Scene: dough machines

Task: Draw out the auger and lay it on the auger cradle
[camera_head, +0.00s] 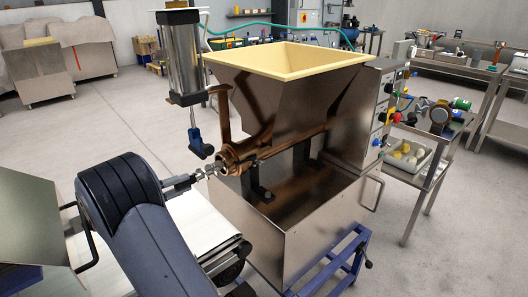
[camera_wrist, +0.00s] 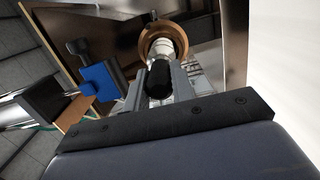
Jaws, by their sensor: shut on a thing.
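The auger shows as a short pale metal end at the mouth of the copper-coloured barrel (camera_head: 231,161) under the hopper. In the wrist view the auger's dark end (camera_wrist: 158,80) sits between the fingers, with its pale metal part running into the round barrel mouth (camera_wrist: 178,36). My gripper (camera_head: 204,172) is shut on this end, in line with the barrel; it also shows in the wrist view (camera_wrist: 158,88). The rest of the auger is hidden inside the barrel. I cannot make out the auger cradle for certain in either view.
A cream-rimmed hopper (camera_head: 288,58) stands above the barrel on a steel machine. A vertical cylinder with a blue-ended rod (camera_head: 201,150) hangs close above my gripper. A white-topped conveyor (camera_head: 207,226) lies below. A side table (camera_head: 408,174) with a tray stands right.

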